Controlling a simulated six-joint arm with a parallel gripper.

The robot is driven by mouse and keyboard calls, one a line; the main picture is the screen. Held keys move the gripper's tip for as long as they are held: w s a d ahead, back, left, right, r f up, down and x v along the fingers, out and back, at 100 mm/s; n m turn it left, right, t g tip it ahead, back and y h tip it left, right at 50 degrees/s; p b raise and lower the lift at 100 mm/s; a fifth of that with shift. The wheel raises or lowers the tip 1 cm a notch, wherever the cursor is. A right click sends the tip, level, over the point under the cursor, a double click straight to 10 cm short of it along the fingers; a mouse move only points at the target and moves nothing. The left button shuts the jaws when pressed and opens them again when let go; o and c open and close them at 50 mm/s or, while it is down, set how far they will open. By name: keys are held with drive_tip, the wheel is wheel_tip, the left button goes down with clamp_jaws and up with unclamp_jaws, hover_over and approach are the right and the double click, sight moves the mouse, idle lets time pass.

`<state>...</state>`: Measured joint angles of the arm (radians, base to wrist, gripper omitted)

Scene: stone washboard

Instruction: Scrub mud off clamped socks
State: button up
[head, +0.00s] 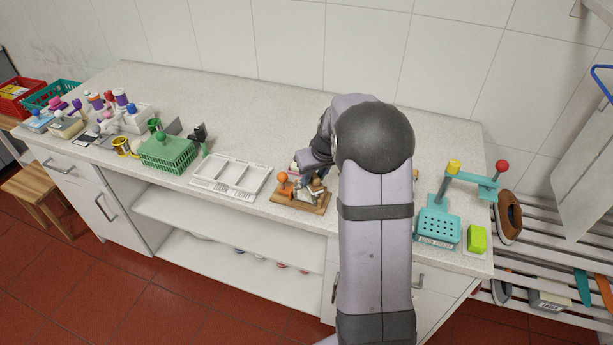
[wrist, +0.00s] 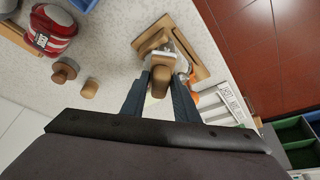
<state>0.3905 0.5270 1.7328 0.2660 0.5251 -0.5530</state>
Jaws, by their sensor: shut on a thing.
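A wooden board (head: 312,208) with an orange knob (head: 282,177) lies near the front edge of the counter, left of my arm in the head view. In the wrist view the board (wrist: 205,50) is at the top centre, with the orange knob (wrist: 193,79) at its lower right. My gripper (wrist: 160,78) is shut on a tan wooden handle (wrist: 160,88) over the board. A pale grey piece (wrist: 184,48) shows beside the handle; I cannot tell if it is a sock or clamp. The handle's far end is hidden. I cannot make out mud.
A white divided tray (head: 232,178), labelled dark and light, lies left of the board. A green basket (head: 167,153) stands farther left. A teal perforated stand (head: 437,230) is at the right. The wrist view shows a red labelled thing (wrist: 52,30) and two wooden knobs (wrist: 65,70).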

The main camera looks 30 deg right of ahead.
drive_tip(key=shift+s+d+r, duration=0.2)
drive_tip(key=shift+r+p, duration=2.75)
drive_tip(key=shift+r, duration=1)
